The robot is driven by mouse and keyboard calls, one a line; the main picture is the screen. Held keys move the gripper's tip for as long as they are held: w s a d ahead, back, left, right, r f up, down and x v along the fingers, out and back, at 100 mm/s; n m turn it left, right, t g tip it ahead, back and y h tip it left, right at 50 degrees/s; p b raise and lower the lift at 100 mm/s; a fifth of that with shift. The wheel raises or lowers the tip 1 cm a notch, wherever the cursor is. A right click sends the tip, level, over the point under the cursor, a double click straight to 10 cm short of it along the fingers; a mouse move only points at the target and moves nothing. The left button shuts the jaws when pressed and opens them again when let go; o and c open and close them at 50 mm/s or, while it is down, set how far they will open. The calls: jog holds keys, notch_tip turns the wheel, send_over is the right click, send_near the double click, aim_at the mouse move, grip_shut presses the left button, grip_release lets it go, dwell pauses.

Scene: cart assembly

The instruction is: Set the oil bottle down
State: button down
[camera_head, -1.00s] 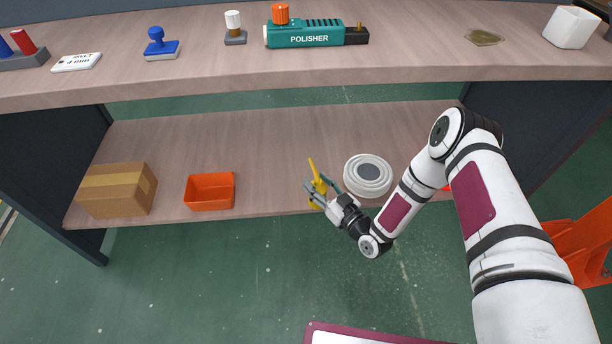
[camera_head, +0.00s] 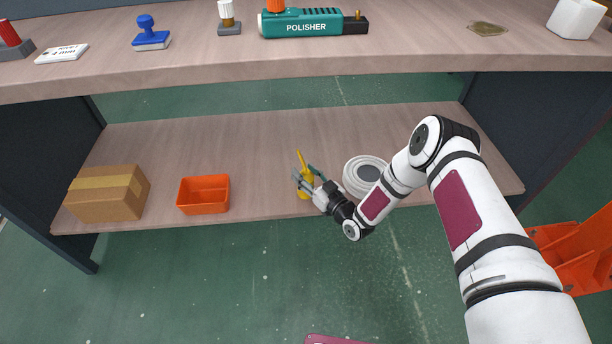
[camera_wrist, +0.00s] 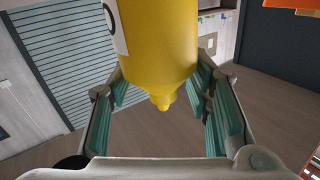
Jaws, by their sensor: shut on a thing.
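The yellow oil bottle (camera_head: 306,191) is at the front part of the lower shelf, its thin spout pointing up and leaning slightly left. In the wrist view, the bottle (camera_wrist: 160,45) fills the upper middle between the teal finger pads, with part of a white label at its left edge. My gripper (camera_head: 306,181) is shut on the bottle, reaching in from the right. The fingers partly hide the bottle in the head view. I cannot tell whether its base touches the lower shelf (camera_head: 255,150).
An orange bin (camera_head: 204,208) and a cardboard box (camera_head: 108,193) stand to the left on the lower shelf. A round white-grey object (camera_head: 368,173) is close on the right. The upper worktop (camera_head: 400,62) overhangs behind, carrying a polisher (camera_head: 310,26). Shelf behind the bottle is clear.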

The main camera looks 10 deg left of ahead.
jog(key=shift+f, duration=0.1)
jog(key=c, duration=0.8)
grip_release()
jog(key=shift+r, duration=0.2)
jog(key=shift+s+d, duration=0.25)
jog(key=shift+d, duration=0.1)
jog(key=p+v, duration=0.3)
jog(key=v, duration=0.8)
jog(key=shift+s, duration=0.1)
jog(key=shift+d, duration=0.1)
